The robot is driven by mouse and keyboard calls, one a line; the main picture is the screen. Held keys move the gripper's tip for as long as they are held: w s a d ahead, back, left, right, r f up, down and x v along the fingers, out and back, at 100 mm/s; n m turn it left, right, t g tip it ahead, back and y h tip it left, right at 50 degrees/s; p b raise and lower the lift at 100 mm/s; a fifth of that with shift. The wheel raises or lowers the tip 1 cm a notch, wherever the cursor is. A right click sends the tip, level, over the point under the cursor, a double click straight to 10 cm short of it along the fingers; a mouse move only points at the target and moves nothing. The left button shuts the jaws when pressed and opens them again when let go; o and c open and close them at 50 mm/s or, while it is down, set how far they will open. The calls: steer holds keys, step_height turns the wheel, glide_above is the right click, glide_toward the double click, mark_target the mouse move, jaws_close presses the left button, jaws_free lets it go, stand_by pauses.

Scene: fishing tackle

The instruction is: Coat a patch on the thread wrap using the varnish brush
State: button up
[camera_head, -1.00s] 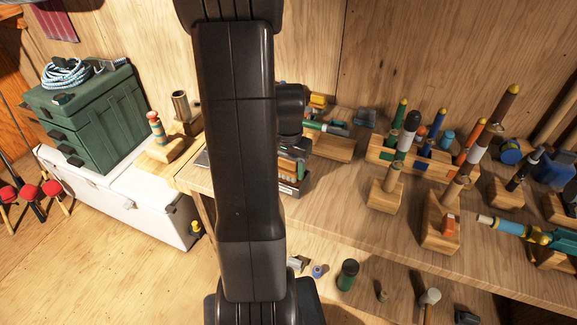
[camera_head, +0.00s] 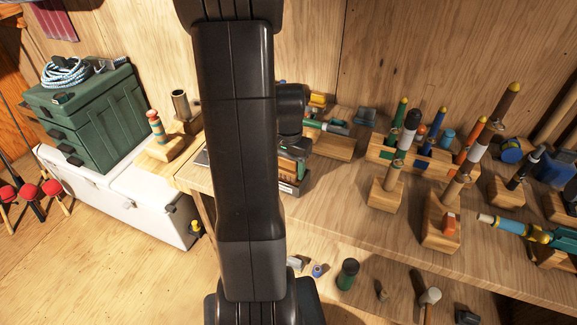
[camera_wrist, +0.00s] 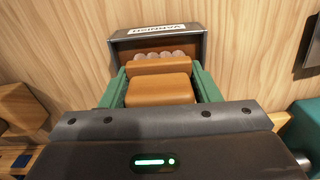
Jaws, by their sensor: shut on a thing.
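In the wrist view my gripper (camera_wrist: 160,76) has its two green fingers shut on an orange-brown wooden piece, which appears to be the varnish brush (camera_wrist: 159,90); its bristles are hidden. Directly beyond it is a dark grey varnish holder (camera_wrist: 122,43) with a white label reading VARNISH, upside down, and a row of pale round things inside. In the head view my arm hides most of the gripper. A banded cylinder with red and teal stripes (camera_head: 156,127), possibly the thread wrap, stands on a wooden block at the left.
A metal tube (camera_head: 180,105) stands near the banded cylinder. A green tackle box (camera_head: 105,115) sits on a white chest (camera_head: 130,205) at the left. Several wooden stands with rod handles (camera_head: 440,225) crowd the right of the bench. Bare bench (camera_head: 335,210) shows right of my arm.

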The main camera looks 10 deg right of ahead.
stand_by(0.3)
steer(key=shift+r+p, duration=2.7)
steer(key=shift+r, duration=0.8)
steer(key=shift+s+f, duration=0.1)
